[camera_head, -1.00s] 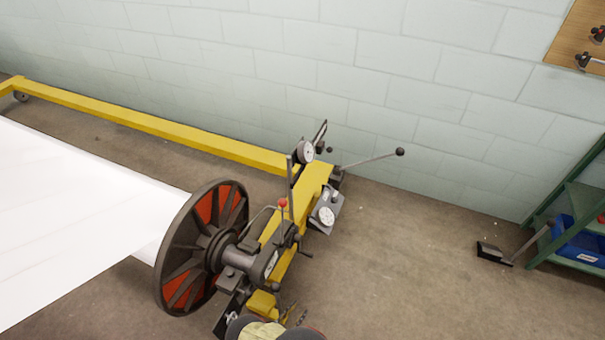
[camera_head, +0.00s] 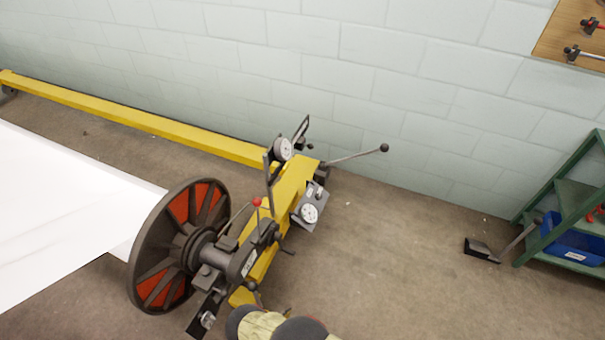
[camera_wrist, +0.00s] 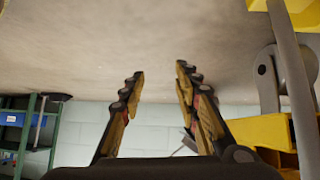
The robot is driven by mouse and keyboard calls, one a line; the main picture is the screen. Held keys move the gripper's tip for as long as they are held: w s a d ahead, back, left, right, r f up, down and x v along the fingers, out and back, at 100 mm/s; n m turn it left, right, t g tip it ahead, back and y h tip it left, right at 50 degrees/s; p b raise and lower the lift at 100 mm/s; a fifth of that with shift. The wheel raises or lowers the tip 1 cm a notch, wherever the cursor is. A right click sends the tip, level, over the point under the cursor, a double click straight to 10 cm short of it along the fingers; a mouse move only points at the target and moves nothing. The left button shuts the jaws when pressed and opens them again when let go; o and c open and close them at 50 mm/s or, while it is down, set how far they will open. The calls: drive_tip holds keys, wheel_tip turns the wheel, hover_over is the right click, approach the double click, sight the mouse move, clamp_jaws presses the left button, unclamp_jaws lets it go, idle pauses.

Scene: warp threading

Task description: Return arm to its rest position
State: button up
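My gripper (camera_wrist: 158,76) shows in the wrist view with its two fingers apart and nothing between them. Bare floor and wall lie beyond the fingertips. Part of my arm (camera_head: 262,325) shows at the bottom edge of the head view, just below the yellow frame; my fingertips cannot be made out there. The warp beam, with white sheet (camera_head: 70,205) and a dark spoked flange with red panels (camera_head: 168,245), lies at the left of the head view.
A yellow frame (camera_head: 292,195) carries dials and levers close to my arm. One long lever (camera_head: 358,156) sticks out to the right. A green shelf (camera_head: 572,196) with a blue bin (camera_head: 568,243) stands at the far right. The floor between them is mostly clear.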

drive_tip(key=s+a+n+g+y, duration=0.3)
drive_tip(key=s+a+g, duration=0.1)
drive_tip(key=s+a, duration=0.2)
drive_tip(key=s+a+r+n+g+y, duration=0.1)
drive_tip(key=a+r+n+g, duration=0.15)
drive_tip(key=a+r, duration=0.5)
wheel_tip(320, 180, up, 28)
drive_tip(key=w+a+n+g+y+p, duration=0.2)
drive_tip(key=g, duration=0.2)
drive_tip(key=w+d+r+n+p, duration=0.1)
drive_tip(key=d+r, duration=0.5)
drive_tip(key=r, duration=0.7)
drive_tip(key=w+d+r, duration=0.1)
drive_tip(key=d+r, duration=0.5)
drive_tip(key=r, duration=0.6)
drive_tip(key=s+d+r+m+t+p, duration=0.1)
drive_tip(key=s+d+r+m+t, duration=0.1)
drive_tip(key=d+r, duration=1.1)
drive_tip(key=s+d+r+m+t+h+p, duration=0.1)
drive_tip(key=s+d+r+t, duration=0.3)
drive_tip(key=d+r, duration=1)
wheel_tip(320, 180, up, 7)
drive_tip(key=shift+s+f+m+t+p, duration=0.1)
drive_tip(key=shift+s+m+t+p, duration=0.2)
drive_tip(key=shift+t+p, duration=0.6)
